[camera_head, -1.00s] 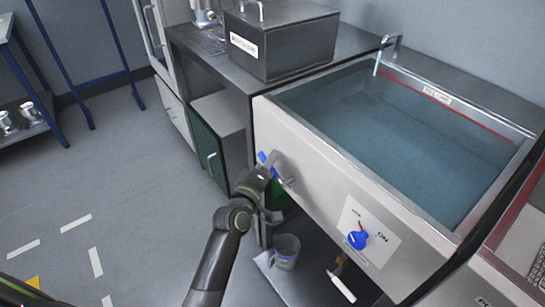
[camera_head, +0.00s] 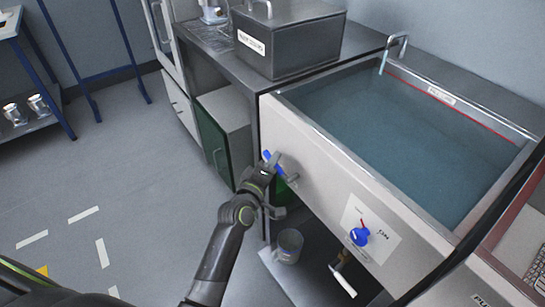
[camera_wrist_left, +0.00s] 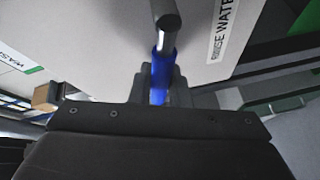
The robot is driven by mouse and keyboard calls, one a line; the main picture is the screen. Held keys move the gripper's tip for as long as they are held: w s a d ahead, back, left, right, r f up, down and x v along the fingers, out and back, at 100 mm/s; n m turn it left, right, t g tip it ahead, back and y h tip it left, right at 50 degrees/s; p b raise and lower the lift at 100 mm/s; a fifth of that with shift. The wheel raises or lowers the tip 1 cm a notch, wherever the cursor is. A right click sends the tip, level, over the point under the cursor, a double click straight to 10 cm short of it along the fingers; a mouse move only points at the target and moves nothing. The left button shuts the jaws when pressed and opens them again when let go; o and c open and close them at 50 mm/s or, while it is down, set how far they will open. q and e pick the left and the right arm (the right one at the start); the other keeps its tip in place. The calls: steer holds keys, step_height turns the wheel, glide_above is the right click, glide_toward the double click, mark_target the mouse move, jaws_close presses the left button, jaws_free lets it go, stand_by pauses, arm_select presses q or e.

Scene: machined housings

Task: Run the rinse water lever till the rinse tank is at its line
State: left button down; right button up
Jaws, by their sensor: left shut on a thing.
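The rinse tank (camera_head: 312,92) is an open steel basin of blue-grey water in the head view. A red line (camera_head: 462,111) with a small white label runs along its back inner wall. The water surface lies close below this line; the exact gap is hard to tell. A thin stream falls from the tap (camera_head: 399,40) at the back corner. The blue rinse water lever (camera_wrist_left: 159,68) is on the front panel, beside a "RINSE WATER" label (camera_wrist_left: 224,28). My left gripper (camera_head: 273,172) is shut on this lever. My right gripper is not in view.
A metal cup (camera_head: 288,246) stands on the shelf below. A lidded steel box (camera_head: 290,40) is on the counter.

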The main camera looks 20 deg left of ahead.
arm_select(q)
steer(key=n+g+p, duration=0.1)
steer(key=p, duration=0.2)
steer(key=shift+w+f, duration=0.1)
steer(key=shift+f, duration=0.1)
steer(key=shift+f+n+p, duration=0.35)
steer(key=shift+n+p, duration=0.25)
steer(key=shift+p, duration=0.15)
steer(key=shift+f+g, duration=0.3)
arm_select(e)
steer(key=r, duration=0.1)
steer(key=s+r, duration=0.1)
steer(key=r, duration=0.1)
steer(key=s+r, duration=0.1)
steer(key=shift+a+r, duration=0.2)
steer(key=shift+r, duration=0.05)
arm_select(q)
steer(key=c, duration=1.4)
jaws_free()
steer(key=shift+f, duration=0.1)
steer(key=shift+o, duration=0.2)
